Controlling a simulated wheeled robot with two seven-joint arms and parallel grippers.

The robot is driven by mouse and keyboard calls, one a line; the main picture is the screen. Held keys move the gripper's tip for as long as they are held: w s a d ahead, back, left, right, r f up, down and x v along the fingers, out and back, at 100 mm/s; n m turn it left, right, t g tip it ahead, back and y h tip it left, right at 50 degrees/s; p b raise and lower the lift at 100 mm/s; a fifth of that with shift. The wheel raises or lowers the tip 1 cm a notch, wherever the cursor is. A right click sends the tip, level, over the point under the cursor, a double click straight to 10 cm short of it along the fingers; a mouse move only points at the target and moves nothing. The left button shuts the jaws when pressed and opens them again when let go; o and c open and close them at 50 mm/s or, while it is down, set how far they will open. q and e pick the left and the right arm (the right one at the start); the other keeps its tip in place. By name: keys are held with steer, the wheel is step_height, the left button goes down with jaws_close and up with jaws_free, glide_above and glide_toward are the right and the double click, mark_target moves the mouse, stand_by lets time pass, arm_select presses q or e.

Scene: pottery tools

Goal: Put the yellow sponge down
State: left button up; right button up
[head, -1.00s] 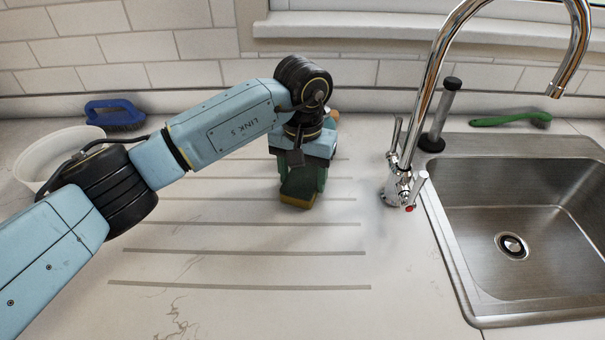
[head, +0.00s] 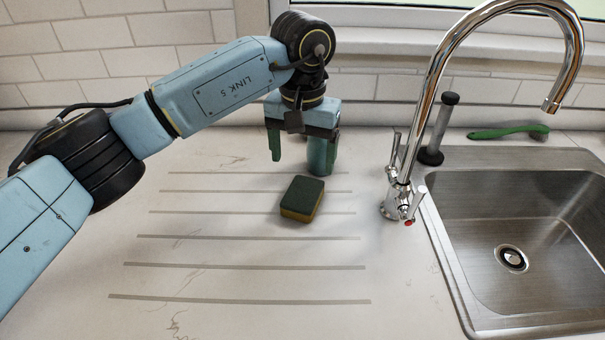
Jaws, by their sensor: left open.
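The yellow sponge (head: 302,199) lies flat on the ridged part of the white counter, with its dark green scouring side up and its yellow side below. My left gripper (head: 297,168) is open above and just behind the sponge, its two green fingers pointing down and apart. Nothing is between the fingers, and the gripper does not appear to touch the sponge. My right gripper is not in view.
A chrome faucet (head: 403,184) stands right of the sponge, beside the steel sink (head: 463,255). A grey cylinder with a black top (head: 440,125) and a green brush (head: 507,132) are behind the sink. The ridged counter (head: 235,283) in front of the sponge is clear.

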arm_select(q)
steer(key=shift+r, duration=1.75)
